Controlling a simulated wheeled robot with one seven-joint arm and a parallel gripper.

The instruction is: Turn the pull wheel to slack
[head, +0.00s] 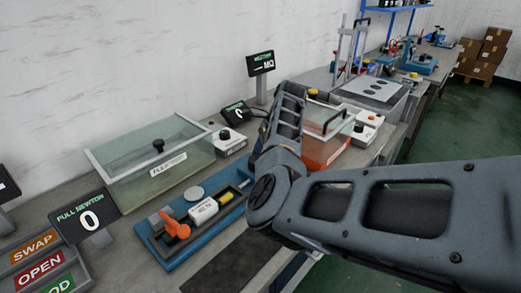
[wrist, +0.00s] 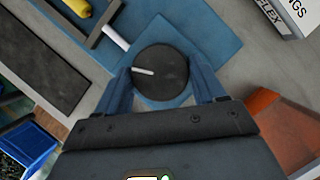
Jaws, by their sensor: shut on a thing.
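The pull wheel (wrist: 168,78) is a round black knob with a white pointer line, seen in the wrist view on the corner of a blue base plate (wrist: 205,35). Its white line points to the left of the picture. My gripper (wrist: 160,88) has one blue finger on each side of the wheel and is shut on it. In the head view my arm hides the wheel and the fingers. The blue pull fixture (head: 172,258) shows there with an orange clamp (head: 175,227). The pull display (head: 87,216) reads 0.
A clear-lidded box (head: 150,178) stands behind the fixture. An orange tray with a clear cover (head: 322,152) is right of my arm, also at the wrist view's lower right (wrist: 285,125). A dark mat (head: 228,268) lies in front. SWAP and OPEN buttons (head: 40,268) are at lower left.

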